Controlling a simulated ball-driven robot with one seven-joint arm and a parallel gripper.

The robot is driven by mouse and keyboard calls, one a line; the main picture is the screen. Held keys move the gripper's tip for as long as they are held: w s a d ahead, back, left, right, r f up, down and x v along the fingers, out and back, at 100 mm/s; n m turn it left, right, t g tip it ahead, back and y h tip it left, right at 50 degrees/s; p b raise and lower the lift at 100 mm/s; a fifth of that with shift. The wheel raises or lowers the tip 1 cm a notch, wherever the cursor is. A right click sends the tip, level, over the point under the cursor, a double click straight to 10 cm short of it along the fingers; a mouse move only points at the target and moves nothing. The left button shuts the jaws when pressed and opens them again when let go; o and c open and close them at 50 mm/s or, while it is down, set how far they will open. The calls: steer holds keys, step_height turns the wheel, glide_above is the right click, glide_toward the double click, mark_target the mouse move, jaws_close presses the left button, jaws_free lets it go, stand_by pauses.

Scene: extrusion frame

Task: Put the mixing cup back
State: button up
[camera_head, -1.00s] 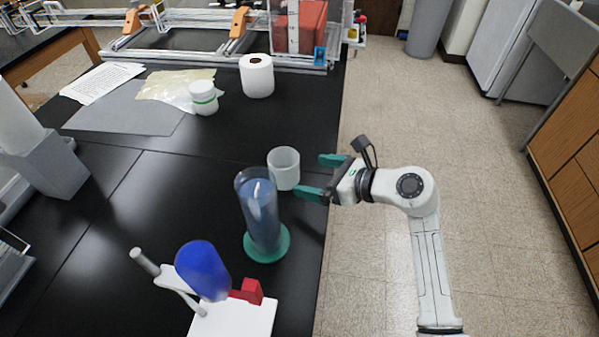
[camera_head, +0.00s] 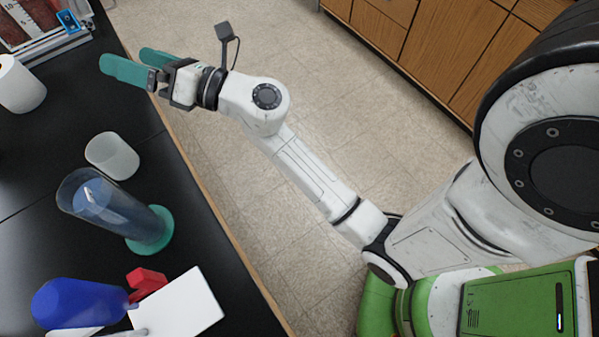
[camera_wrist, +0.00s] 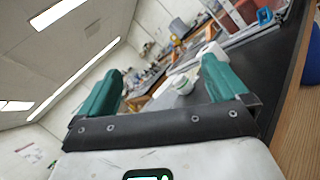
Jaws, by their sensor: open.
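The mixing cup, apparently the whitish translucent cup (camera_head: 112,156), stands on the black bench top (camera_head: 40,170) just behind a clear blue-tinted cylinder (camera_head: 105,205) with a green base. My gripper (camera_head: 123,58) has green fingers that are spread apart with nothing between them. In the head view it is above the cup in the picture, near the bench's edge and clear of the cup.
A blue bottle (camera_head: 75,303), a red block (camera_head: 147,281) and a white plate (camera_head: 185,305) are at the near end of the bench. A paper roll (camera_head: 20,85) stands at the left. Open floor (camera_head: 330,110) lies right of the bench.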

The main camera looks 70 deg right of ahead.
steer(key=s+d+m+h, duration=0.3)
steer(key=d+m+h, duration=0.3)
steer(key=m+h, duration=0.3)
steer(key=s+d+f+m+g+h, duration=0.1)
steer(key=s+d+f+m+g, duration=0.2)
steer(key=f+m+g, duration=0.4)
steer(key=s+d+f+m+g+h, duration=0.25)
steer(key=s+f+m, duration=0.2)
steer(key=m, duration=0.45)
steer(key=s+a+f+m+g+y, duration=0.2)
steer(key=s+a+f+g+y, duration=0.3)
steer(key=s+f, duration=0.3)
steer(key=s+a+f+m+g+y, duration=0.3)
steer(key=s+a+f+g+y, duration=0.2)
steer(key=s+a+f, duration=0.3)
step_height(320, 180, down, 3)
steer(key=shift+s+a+r, duration=0.1)
steer(key=shift+s+a, duration=0.2)
steer(key=shift+s, duration=0.25)
steer(key=shift+g, duration=0.25)
